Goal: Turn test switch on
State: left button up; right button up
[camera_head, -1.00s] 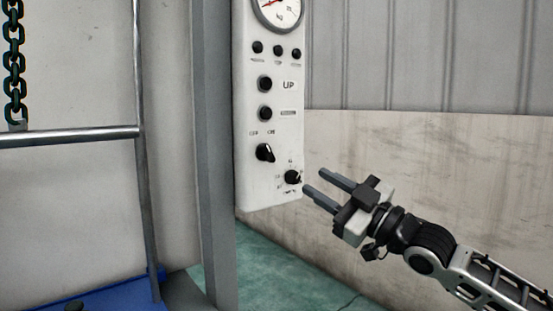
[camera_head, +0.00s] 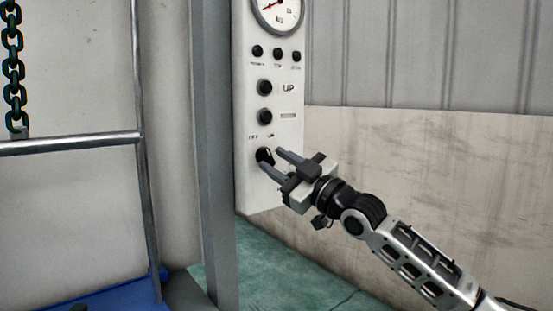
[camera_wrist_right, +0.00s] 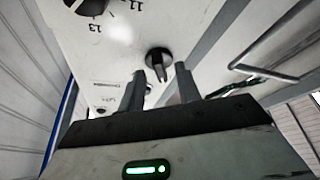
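The control panel (camera_head: 244,185) is a tall white box on a grey post. The black rotary switch (camera_head: 264,154), under two small labels, has a raised pointed handle; I cannot read "test" on it. It also shows in the right wrist view (camera_wrist_right: 158,58). My right gripper (camera_head: 271,162) is open and empty, its fingertips spread in front of this switch and overlapping its lower part. In the right wrist view the switch handle appears between the fingertips (camera_wrist_right: 164,82); contact cannot be told. My left gripper is not in view.
Above the switch are several black buttons (camera_head: 265,117) and a round gauge (camera_head: 278,8). A numbered knob (camera_wrist_right: 90,5) shows at the top of the right wrist view, hidden by the gripper in the head view. A metal rail (camera_head: 70,142) and chain (camera_head: 14,80) stand left.

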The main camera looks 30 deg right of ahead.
jog(key=shift+w+a+r, duration=0.15)
jog(key=shift+w, duration=0.2)
grip_shut()
